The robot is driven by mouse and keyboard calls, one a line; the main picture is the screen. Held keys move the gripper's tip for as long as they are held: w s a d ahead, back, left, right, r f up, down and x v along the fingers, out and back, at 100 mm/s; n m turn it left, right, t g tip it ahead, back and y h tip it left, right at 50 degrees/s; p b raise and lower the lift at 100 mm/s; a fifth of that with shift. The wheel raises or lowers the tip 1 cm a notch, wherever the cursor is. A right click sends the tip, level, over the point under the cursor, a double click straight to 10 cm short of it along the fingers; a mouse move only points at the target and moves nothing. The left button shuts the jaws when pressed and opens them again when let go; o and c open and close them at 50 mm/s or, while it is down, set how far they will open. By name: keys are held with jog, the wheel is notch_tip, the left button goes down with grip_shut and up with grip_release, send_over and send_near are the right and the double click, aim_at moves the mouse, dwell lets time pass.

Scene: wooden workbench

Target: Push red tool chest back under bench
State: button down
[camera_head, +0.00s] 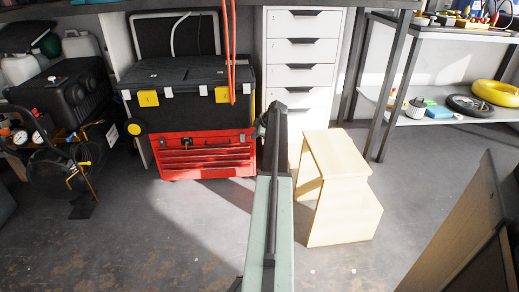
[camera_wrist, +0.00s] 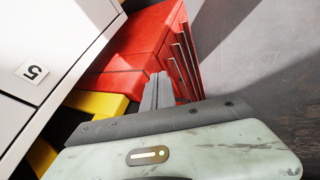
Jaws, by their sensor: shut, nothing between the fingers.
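The red tool chest (camera_head: 205,160) stands on the floor below a black toolbox with yellow latches, left of the white drawer cabinet. Its drawer front faces the room. In the wrist view the red chest (camera_wrist: 135,45) fills the upper middle, with its drawer handles to the right of the fingers. My gripper (camera_wrist: 158,82) is shut and empty, its fingertips over the red chest in the picture. I cannot tell whether they touch it. In the head view my arm reaches to the chest's right end, and the fingers are hard to make out there.
The black toolbox (camera_head: 178,101) sits above the chest. The white drawer cabinet (camera_head: 300,52) is close on the right, with a wooden step stool (camera_head: 340,195) in front. A black machine with a hose reel (camera_head: 60,165) stands at left. The floor before the chest is clear.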

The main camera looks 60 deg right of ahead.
jog(key=s+a+f+p+v, duration=0.1)
jog(key=p+v, duration=0.7)
jog(key=v, duration=0.3)
jog(key=shift+s, duration=0.45)
jog(key=shift+r, duration=0.15)
